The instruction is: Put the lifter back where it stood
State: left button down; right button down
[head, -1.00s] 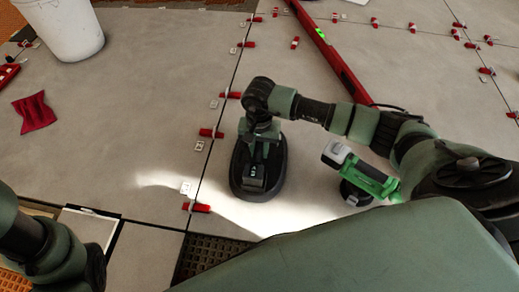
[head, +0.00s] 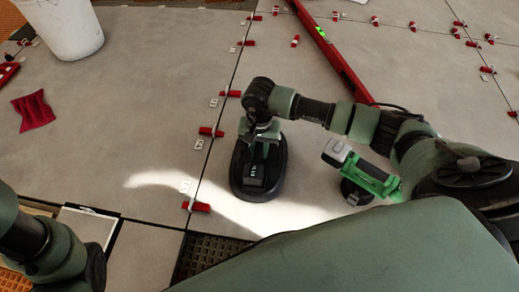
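The lifter (head: 260,181), a black oval pad with a small display on its body, lies flat on a grey tile just right of the tile joint. My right gripper (head: 263,138) is directly above it, at its handle. Its fingers look spread to either side of the handle, which is partly hidden under the wrist. My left arm enters at the lower left, and its gripper is out of view.
A green tool (head: 367,177) stands on the tile to the right, near my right arm. Red wedges and clips (head: 211,132) line the joints. A red level (head: 335,58) lies behind, a white bucket (head: 63,27) and red cloth (head: 34,110) at left. A dark grid opening (head: 207,255) is in front.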

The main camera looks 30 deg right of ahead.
jog(key=shift+r, duration=0.1)
jog(key=c, duration=1.2)
grip_release()
jog(key=shift+c, duration=0.2)
jog(key=shift+o, duration=0.4)
